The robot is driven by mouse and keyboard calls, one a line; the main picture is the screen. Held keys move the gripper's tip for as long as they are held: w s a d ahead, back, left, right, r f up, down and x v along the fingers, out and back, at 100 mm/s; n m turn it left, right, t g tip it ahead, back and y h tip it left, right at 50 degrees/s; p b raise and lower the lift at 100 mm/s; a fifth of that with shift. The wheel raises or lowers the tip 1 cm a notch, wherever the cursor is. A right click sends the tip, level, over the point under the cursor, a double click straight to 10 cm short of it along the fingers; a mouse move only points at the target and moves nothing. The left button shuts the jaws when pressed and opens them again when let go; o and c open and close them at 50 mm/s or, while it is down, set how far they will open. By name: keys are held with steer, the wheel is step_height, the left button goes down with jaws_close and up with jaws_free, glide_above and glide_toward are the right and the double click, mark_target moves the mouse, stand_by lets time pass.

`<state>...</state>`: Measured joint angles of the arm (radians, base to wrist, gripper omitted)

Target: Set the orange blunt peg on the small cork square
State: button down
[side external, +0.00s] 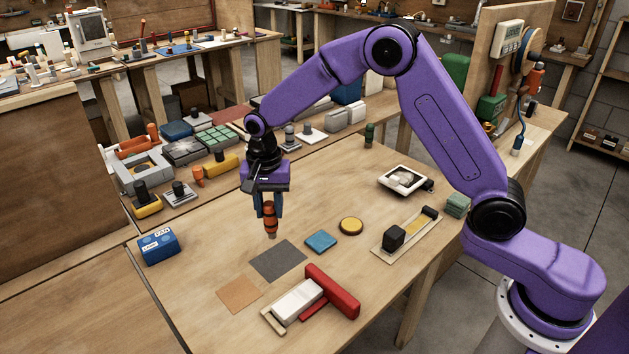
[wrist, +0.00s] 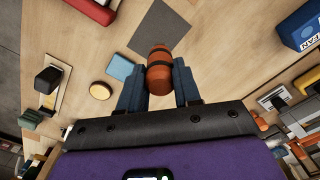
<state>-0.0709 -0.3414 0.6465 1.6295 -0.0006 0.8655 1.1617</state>
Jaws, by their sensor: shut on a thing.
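The orange blunt peg (side external: 270,221) is orange with dark bands and hangs upright, tip down. My gripper (side external: 269,209) is shut on it; in the wrist view the peg (wrist: 159,73) sits between the two blue fingers. Its lower end appears above the table, just behind the dark grey square. The small cork square (side external: 239,294) is a flat tan patch lying bare on the table, nearer the camera and left of the grey square. I cannot make out the cork square clearly in the wrist view.
The dark grey square (side external: 278,260) lies between the peg and the cork square. A red and white block assembly (side external: 318,295) lies right of the cork. A blue box (side external: 158,246), a blue tile (side external: 321,241) and a round yellow disc (side external: 351,226) are nearby.

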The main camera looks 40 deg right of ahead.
steer(key=s+a+f, duration=0.1)
steer(key=a+f, duration=0.1)
steer(key=a, duration=1)
steer(key=shift+s, duration=0.35)
steer(key=shift+f, duration=0.1)
steer(key=shift+f, duration=2.95)
steer(key=shift+f, duration=0.55)
steer(key=c, duration=0.7)
jaws_free()
steer(key=shift+d, duration=0.1)
steer(key=shift+r, duration=0.15)
step_height(320, 180, up, 17)
